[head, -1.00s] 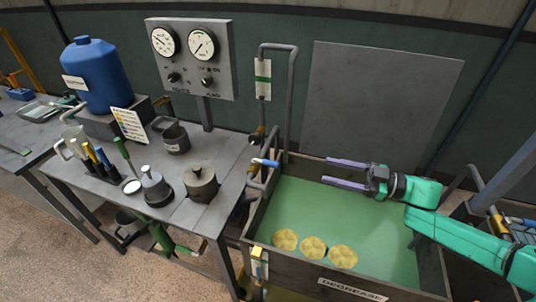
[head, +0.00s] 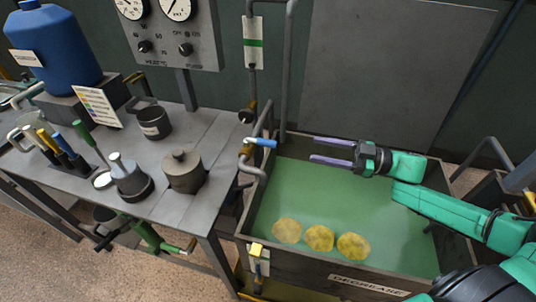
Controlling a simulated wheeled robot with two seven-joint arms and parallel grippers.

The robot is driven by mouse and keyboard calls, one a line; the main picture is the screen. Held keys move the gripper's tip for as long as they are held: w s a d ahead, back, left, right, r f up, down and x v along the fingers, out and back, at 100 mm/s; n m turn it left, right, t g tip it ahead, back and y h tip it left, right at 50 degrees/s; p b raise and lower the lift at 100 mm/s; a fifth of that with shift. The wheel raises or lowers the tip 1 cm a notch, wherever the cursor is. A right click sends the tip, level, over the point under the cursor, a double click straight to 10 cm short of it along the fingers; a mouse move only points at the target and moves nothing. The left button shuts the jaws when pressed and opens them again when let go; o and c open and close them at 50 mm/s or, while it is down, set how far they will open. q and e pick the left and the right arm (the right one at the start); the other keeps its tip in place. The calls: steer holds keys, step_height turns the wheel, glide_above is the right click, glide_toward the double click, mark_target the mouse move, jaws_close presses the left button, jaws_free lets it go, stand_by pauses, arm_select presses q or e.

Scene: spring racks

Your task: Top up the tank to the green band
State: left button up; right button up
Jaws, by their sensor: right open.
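The tank (head: 262,208), labelled DEGREASE, stands at centre right and holds green liquid (head: 385,205). Three round yellow pieces show in the liquid near its front wall. A white plate with a green band (head: 253,42) is fixed on the pipework behind the tank's left corner. A tap with a blue lever (head: 262,143) sits below it, at the tank's left rim. My right gripper (head: 313,149) is open and empty above the back of the tank. Its fingers point left at the blue lever, with a gap between. The left gripper is out of view.
A steel bench (head: 205,140) on the left carries a blue drum (head: 52,50), a dark mug (head: 155,122), a lidded pot (head: 184,172) and a rack of tools. A gauge panel (head: 170,35) stands behind it. A pipe (head: 291,75) rises behind the tank.

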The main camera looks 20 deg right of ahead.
mark_target(270, 142)
steer(key=x, duration=0.4)
steer(key=p+x, duration=0.1)
steer(key=x, duration=0.4)
steer(key=f+x, duration=0.1)
steer(key=x, duration=0.4)
steer(key=shift+w+p, duration=0.1)
steer(key=shift+p, duration=0.2)
steer(key=shift+w+a, duration=0.1)
steer(key=shift+a, duration=0.2)
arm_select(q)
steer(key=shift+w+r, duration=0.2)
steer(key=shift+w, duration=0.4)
arm_select(e)
steer(key=shift+f, duration=0.1)
jaws_close()
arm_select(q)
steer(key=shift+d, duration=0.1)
